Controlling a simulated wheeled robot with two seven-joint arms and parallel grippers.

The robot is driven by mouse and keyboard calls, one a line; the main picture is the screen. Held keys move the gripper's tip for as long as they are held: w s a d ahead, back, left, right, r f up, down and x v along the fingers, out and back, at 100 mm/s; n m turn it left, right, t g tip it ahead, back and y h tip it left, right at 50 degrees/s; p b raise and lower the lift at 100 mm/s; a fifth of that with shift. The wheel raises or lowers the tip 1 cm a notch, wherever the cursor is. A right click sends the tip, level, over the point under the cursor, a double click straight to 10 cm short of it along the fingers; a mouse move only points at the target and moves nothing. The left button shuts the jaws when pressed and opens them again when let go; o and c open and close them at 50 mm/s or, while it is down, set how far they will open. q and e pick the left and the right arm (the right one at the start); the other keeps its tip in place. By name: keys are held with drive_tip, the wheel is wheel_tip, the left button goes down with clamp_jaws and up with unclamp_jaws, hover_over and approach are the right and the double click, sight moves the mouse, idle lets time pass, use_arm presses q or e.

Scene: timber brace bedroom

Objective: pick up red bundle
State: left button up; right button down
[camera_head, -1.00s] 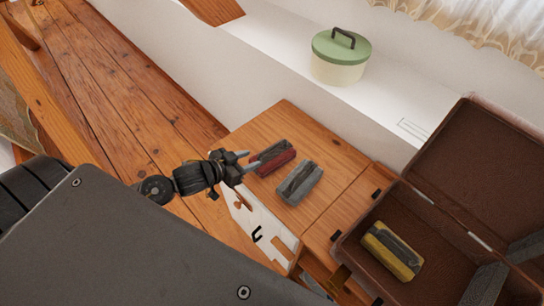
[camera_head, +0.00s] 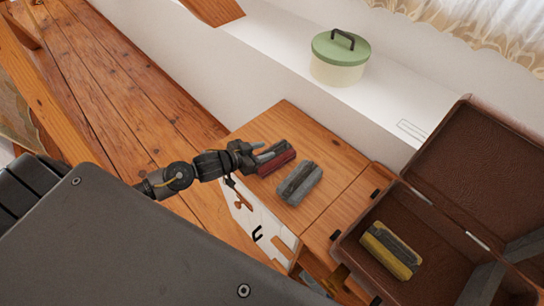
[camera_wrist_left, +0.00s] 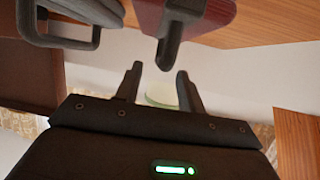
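The red bundle (camera_head: 276,160), red with a dark grey top, lies on the wooden tabletop (camera_head: 335,165). It also shows at the top of the left wrist view (camera_wrist_left: 203,14), with a dark rounded part pointing toward the fingers. My left gripper (camera_head: 262,152) is at its near left end, close to it. The left wrist view shows the fingers (camera_wrist_left: 160,82) apart, with nothing between them; the bundle is above them in that picture. I cannot tell from the head view whether they touch it. My right gripper is not in view.
A grey bundle (camera_head: 299,183) lies right beside the red one. An open brown suitcase (camera_head: 425,210) stands at the right with a yellow bundle (camera_head: 390,251) inside. A green-lidded pot (camera_head: 340,57) stands on the white ledge behind. Wooden floor is clear at the left.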

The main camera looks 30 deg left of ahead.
sight(273, 147)
use_arm(q)
drive_tip(key=p+x, duration=0.1)
drive_tip(key=x, duration=0.4)
drive_tip(key=shift+a, duration=0.1)
clamp_jaws()
